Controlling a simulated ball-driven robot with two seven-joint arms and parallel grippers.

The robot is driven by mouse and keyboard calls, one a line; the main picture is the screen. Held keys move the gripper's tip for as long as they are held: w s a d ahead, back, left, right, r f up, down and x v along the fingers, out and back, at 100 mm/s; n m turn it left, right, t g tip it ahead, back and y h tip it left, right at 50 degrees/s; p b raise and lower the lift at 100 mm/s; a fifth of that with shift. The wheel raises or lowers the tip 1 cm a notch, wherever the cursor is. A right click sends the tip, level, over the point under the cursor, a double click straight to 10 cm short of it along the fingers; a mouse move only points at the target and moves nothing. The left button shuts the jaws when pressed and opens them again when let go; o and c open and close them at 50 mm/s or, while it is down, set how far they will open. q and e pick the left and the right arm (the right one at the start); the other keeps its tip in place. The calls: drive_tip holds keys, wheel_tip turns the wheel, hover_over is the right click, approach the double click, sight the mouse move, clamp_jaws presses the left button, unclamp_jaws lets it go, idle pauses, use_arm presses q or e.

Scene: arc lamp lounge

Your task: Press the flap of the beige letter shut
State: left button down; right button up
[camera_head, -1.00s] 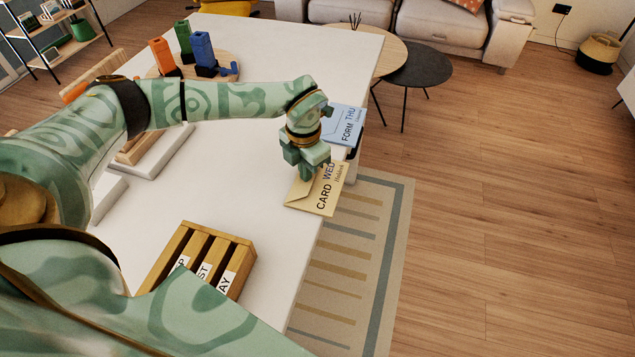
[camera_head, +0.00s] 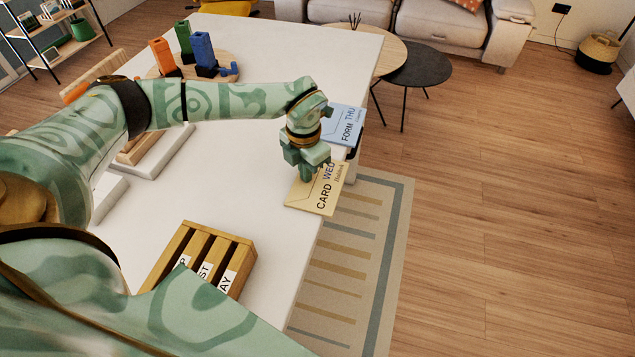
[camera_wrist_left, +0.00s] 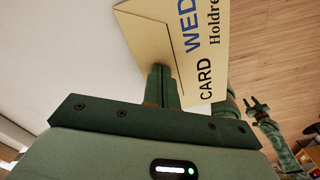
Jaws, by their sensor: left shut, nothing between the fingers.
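The beige letter (camera_head: 318,200), printed "CARD WED", lies at the right edge of the white table and partly overhangs it. Its flap (camera_wrist_left: 147,42) shows as a creased triangle in the left wrist view. My left gripper (camera_head: 307,176) is shut and empty, pointing down with its fingertips at the flap side of the letter. In the left wrist view the closed fingers (camera_wrist_left: 163,82) meet the letter near the flap's point; whether they press on it is hard to tell. My right gripper is not in the head view; a green arm part with a small claw (camera_wrist_left: 258,108) shows in the wrist view.
A blue letter (camera_head: 345,126) marked "FORM THU" lies just behind, also at the table edge. A wooden slotted rack (camera_head: 190,262) stands at the near side. Orange, green and blue blocks (camera_head: 203,50) stand on a round board at the back. The table's middle (camera_head: 235,165) is clear.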

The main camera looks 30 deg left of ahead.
use_arm(q)
drive_tip(key=shift+s+f, duration=0.15)
drive_tip(key=shift+f, duration=0.05)
wheel_tip(320, 180, up, 8)
drive_tip(key=p, duration=0.7)
drive_tip(key=shift+r, duration=0.15)
drive_tip(key=shift+d, duration=0.1)
idle(0.5)
